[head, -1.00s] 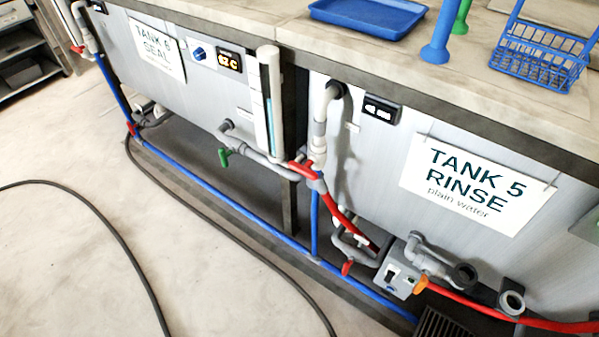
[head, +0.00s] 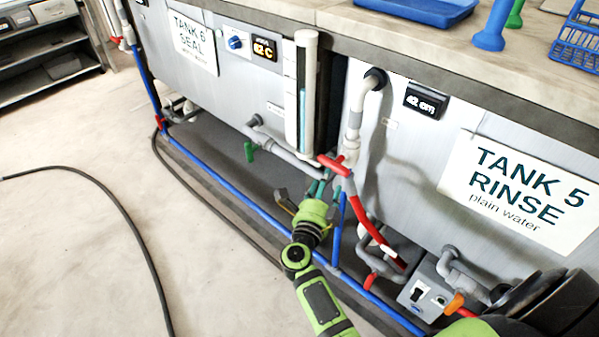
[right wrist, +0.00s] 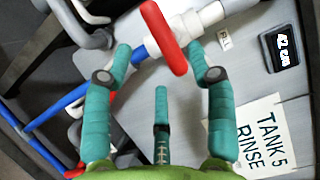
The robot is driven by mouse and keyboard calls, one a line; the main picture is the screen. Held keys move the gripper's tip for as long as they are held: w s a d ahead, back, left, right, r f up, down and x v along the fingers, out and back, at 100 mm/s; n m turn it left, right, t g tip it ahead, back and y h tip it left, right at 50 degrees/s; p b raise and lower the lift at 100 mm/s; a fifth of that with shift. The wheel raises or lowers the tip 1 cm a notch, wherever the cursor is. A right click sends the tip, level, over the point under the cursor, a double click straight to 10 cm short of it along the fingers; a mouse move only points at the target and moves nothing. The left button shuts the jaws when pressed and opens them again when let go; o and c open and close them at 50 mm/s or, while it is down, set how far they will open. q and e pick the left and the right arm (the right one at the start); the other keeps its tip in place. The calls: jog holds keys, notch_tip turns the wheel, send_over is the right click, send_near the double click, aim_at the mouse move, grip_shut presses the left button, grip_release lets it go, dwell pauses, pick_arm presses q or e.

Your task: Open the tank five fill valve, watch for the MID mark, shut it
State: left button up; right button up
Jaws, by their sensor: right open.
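The fill valve's red lever (head: 334,164) sits on the pipe at the left end of tank five, above a red hose; it also shows in the right wrist view (right wrist: 163,38). My right gripper (head: 318,188) is just below the lever. In the right wrist view its teal fingers (right wrist: 160,58) are spread, with the lever's lower end between the side fingertips and no clear contact. Tank five's display (head: 426,100) reads 42 cm. A MID mark is not legible. The tank five sign (head: 518,190) hangs on the front. My left gripper is not in view.
A clear level tube (head: 306,95) with bluish liquid stands left of the lever. A green valve handle (head: 249,151) is further left. Blue pipe (head: 225,188) runs low along the tanks. A grey switch box (head: 425,296) stands below. The floor at left is open except for a hose.

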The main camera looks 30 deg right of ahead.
aim_at(333, 167)
jog(key=x, duration=0.7)
jog(key=shift+d, duration=0.1)
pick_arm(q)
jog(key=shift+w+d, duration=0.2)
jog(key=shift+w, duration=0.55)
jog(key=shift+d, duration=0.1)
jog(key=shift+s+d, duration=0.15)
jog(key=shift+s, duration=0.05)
pick_arm(e)
grip_shut()
